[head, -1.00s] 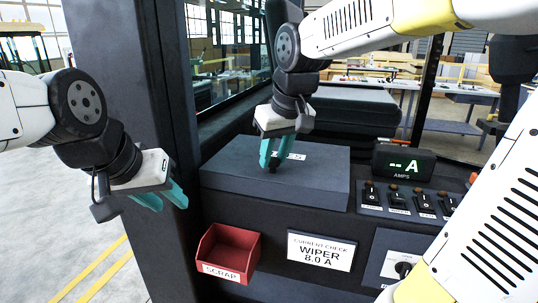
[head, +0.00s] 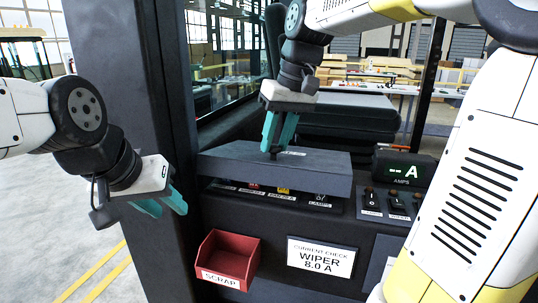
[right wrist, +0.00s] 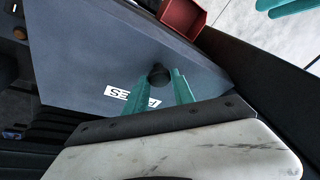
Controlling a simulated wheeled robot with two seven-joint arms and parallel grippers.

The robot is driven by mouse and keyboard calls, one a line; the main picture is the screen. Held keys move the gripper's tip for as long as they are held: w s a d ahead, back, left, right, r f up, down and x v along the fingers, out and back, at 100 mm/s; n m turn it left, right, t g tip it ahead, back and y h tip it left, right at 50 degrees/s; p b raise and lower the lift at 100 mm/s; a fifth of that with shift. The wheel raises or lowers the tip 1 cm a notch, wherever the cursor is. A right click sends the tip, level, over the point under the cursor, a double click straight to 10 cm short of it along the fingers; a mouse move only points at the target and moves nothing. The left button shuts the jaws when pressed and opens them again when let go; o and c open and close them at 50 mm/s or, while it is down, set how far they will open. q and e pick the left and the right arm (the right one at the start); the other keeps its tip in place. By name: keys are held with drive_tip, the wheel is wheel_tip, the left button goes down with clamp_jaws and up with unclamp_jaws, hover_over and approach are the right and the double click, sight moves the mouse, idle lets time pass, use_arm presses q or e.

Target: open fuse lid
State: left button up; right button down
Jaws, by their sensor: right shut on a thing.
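The dark grey fuse lid (head: 325,166) is raised along its front edge in the head view, with an open gap below. Its top also fills much of the right wrist view (right wrist: 90,62), with a white FUSES label (right wrist: 130,97). My right gripper (head: 273,150) is shut on the black knob (right wrist: 158,75) on the lid, its teal fingers either side of it. Under the lid, a row of labelled fuse places (head: 284,190) shows, partly shaded. My left gripper (head: 162,205) is open and empty, left of the console and apart from the lid.
A red SCRAP bin (head: 229,259) is on the console front, beside the WIPER 8.0 A card (head: 320,257). The amps display (head: 404,168) and switches (head: 385,200) are right of the lid. A dark post (head: 130,90) stands between my left arm and the console.

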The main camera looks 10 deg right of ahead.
sight(282, 155)
drive_tip(key=w+d+r+g+y, duration=0.1)
drive_tip(key=w+d+r+g, duration=0.1)
drive_tip(key=w+r+g, duration=0.2)
drive_tip(key=shift+w+r+m+y, duration=0.4)
drive_tip(key=shift+r, duration=1.05)
